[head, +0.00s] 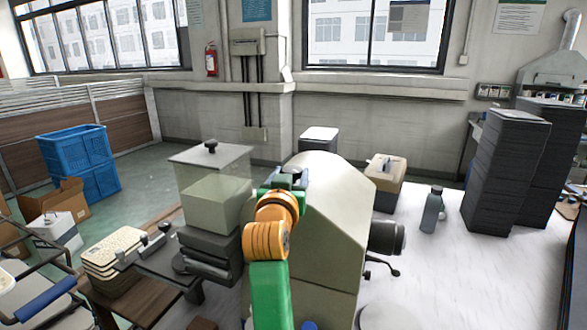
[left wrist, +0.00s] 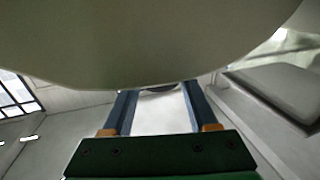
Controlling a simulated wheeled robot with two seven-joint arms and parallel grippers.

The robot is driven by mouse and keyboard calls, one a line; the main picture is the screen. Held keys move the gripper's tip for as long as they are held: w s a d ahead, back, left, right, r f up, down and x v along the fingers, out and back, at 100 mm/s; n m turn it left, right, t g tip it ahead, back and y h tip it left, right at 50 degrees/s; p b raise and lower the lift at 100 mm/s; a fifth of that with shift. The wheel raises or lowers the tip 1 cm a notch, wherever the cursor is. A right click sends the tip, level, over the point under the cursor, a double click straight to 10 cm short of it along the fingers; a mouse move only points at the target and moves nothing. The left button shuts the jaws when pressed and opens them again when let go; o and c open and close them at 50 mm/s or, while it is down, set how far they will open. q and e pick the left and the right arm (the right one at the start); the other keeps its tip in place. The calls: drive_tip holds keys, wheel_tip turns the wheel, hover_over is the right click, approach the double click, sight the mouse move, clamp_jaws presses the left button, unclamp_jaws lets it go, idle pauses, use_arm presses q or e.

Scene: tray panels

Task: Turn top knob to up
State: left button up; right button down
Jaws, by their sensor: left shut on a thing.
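My left gripper (head: 290,177) is at the upper face of the large beige machine (head: 325,215) in the middle of the head view. Its blue fingers (left wrist: 158,98) stand apart in the left wrist view, with a small dark thing, seemingly the top knob (left wrist: 158,88), between their tips. The gripper is shut on it. A large pale rounded surface covers the upper part of that view and hides most of the knob, so its pointing direction cannot be told. In the head view my gripper and arm hide the knob. My right gripper is not in view.
A grey bottle (head: 432,210) and dark stacked trays (head: 503,170) stand on the white table (head: 415,265) at right. A blue crate (head: 78,162) is at far left.

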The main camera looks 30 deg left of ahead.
use_arm(q)
drive_tip(key=m+h, duration=0.1)
drive_tip(key=m+t+h, duration=0.1)
drive_tip(key=shift+s+a+r+h, duration=0.1)
drive_tip(key=shift+a+r+h, duration=0.05)
drive_tip(key=shift+a+h, duration=0.15)
drive_tip(key=m+h, duration=0.1)
drive_tip(key=h, duration=0.2)
drive_tip(key=shift+a+m+t, duration=0.1)
drive_tip(key=shift+m+t, duration=0.2)
drive_tip(key=shift+m, duration=0.1)
drive_tip(key=m+h, duration=0.2)
drive_tip(key=h, duration=0.1)
drive_tip(key=m+h+b, duration=0.1)
drive_tip(key=shift+a+f+h, duration=0.2)
drive_tip(key=shift+f+h, duration=0.05)
drive_tip(key=shift+h, duration=0.15)
drive_tip(key=shift+m+g+h+b, duration=0.45)
drive_tip(key=shift+m+h, duration=0.65)
drive_tip(key=shift+h, duration=0.5)
drive_tip(key=o, duration=1.4)
drive_tip(key=shift+c, duration=0.2)
drive_tip(key=shift+r, duration=0.1)
